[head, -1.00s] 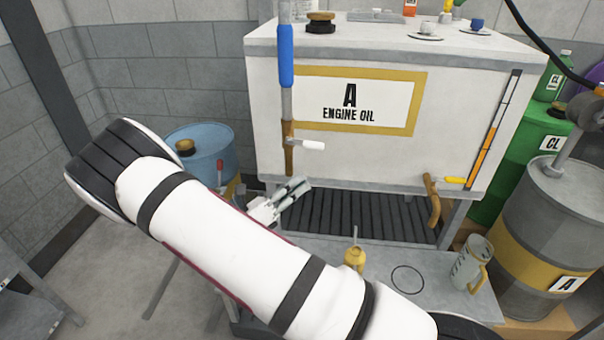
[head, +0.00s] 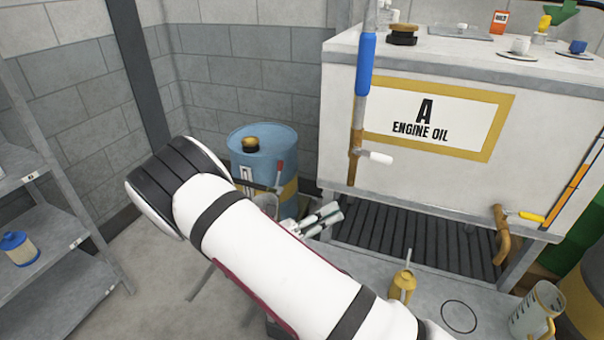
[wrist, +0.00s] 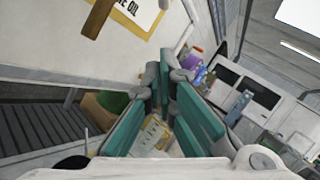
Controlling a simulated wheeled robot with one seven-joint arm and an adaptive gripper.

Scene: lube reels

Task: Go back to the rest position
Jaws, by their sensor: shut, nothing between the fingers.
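My gripper (head: 325,217) shows in the head view beyond my white arm, in front of the lower part of the engine oil tank (head: 345,125). It is shut and empty. In the wrist view its teal finger pads (wrist: 162,95) converge at the tips. My arm reaches across the lower middle of the head view and hides part of the floor and the bench behind it.
A blue drum (head: 262,160) stands behind my arm, left of the tank. A grey shelf (head: 50,215) is at the left. A yellow oil can (head: 402,287) and a clear jug (head: 537,308) stand on the low bench at the right. Open floor shows left of my arm.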

